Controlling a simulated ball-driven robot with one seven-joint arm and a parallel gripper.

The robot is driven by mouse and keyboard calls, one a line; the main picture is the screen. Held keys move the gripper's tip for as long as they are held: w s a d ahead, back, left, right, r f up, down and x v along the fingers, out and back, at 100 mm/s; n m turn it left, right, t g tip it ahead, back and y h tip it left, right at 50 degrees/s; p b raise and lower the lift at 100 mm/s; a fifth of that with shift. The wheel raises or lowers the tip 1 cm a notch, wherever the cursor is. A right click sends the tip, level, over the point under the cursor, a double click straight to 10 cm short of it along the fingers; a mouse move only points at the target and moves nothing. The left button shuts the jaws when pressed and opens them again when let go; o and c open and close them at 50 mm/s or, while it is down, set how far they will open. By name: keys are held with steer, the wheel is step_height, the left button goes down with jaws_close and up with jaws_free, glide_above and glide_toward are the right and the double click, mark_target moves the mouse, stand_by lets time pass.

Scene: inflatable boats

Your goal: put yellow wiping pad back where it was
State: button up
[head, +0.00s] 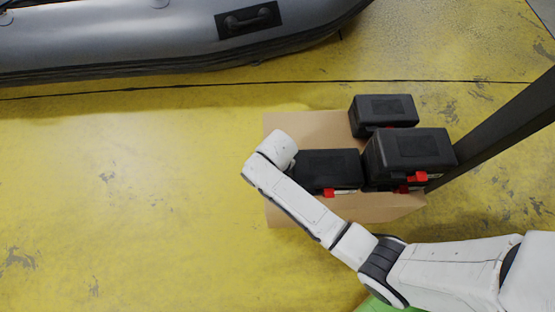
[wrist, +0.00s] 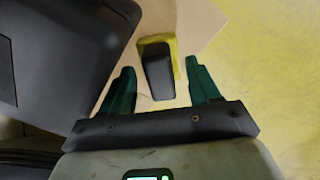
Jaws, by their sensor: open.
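The yellow wiping pad (wrist: 157,68), with a dark block or handle on top, lies on the tan cardboard surface (wrist: 110,72) in the wrist view. My gripper (wrist: 160,78) is open, with one green finger on each side of the pad's near end. I cannot tell whether the fingers touch it. In the head view my arm's white end covers the left part of the cardboard box (head: 300,122), and the pad and fingers are hidden there.
Black cases stand on the box: one in front (head: 328,168), a taller one at right (head: 410,150) and one behind (head: 385,108). A dark post rises at right. A grey inflatable boat (head: 120,40) lies at the back. The yellow floor left of the box is clear.

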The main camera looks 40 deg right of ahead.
step_height(320, 180, up, 12)
steer(key=f+p, duration=0.1)
steer(key=p, duration=0.3)
steer(key=s+d+r+m, duration=0.1)
steer(key=s+d+r, duration=0.3)
steer(key=s, duration=0.4)
steer(key=s+d+r+m+t, duration=0.1)
steer(key=s+d+r, duration=0.2)
steer(key=s, duration=0.5)
steer(key=shift+d+r, duration=0.35)
steer(key=shift+r, duration=0.2)
steer(key=shift+s, duration=0.1)
